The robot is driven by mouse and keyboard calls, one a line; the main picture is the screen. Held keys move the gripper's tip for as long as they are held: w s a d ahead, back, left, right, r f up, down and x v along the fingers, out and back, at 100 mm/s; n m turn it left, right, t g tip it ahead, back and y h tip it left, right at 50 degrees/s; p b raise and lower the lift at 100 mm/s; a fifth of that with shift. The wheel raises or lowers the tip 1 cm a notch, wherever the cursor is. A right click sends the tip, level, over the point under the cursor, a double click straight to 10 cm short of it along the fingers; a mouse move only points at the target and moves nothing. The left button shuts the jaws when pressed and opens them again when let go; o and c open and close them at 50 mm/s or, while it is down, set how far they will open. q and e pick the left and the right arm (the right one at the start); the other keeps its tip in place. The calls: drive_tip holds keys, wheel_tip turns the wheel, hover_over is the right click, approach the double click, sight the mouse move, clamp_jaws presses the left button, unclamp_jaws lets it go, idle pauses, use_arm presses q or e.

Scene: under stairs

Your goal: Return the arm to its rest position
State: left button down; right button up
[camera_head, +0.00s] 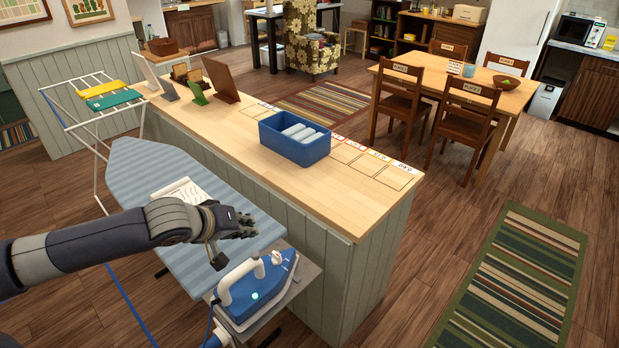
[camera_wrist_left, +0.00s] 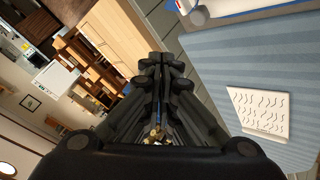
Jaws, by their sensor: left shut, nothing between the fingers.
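My left arm (camera_head: 105,243) comes in from the left in the head view and reaches over the blue striped ironing board. My left gripper (camera_head: 238,226) is shut and empty above the board's right part, near the iron. In the left wrist view the gripper (camera_wrist_left: 162,62) shows its fingers together with nothing between them. The ironing board (camera_head: 150,171) also shows in the left wrist view (camera_wrist_left: 235,65). My right gripper is in neither view.
A blue and white iron (camera_head: 262,287) stands at the board's right end. The wooden counter (camera_head: 300,187) behind holds a blue bin (camera_head: 294,149) with white rolls. A drying rack (camera_head: 95,138) stands left. Floor at right is mostly clear.

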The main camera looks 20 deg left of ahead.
use_arm(q)
drive_tip(key=s+d+f+m+g, duration=0.2)
drive_tip(key=s+d+f+m, duration=0.4)
drive_tip(key=s+d+f, duration=0.6)
drive_tip(key=s+f+m+g+y, duration=0.2)
drive_tip(key=s+m+g, duration=0.15)
drive_tip(key=s, duration=1.05)
wheel_tip(320, 180, down, 29)
drive_tip(key=d+g+b, duration=0.1)
drive_tip(key=b, duration=0.5)
drive_tip(key=s+a+f+b, duration=0.1)
drive_tip(key=s+f+b, duration=0.1)
drive_tip(key=s+f, duration=0.7)
drive_tip(key=s+a+f+g+b, duration=0.1)
drive_tip(key=s+a+f+b, duration=0.1)
drive_tip(key=s+f, duration=0.7)
wheel_tip(320, 180, down, 6)
drive_tip(key=shift+f+b, duration=0.2)
drive_tip(key=shift+b, duration=0.4)
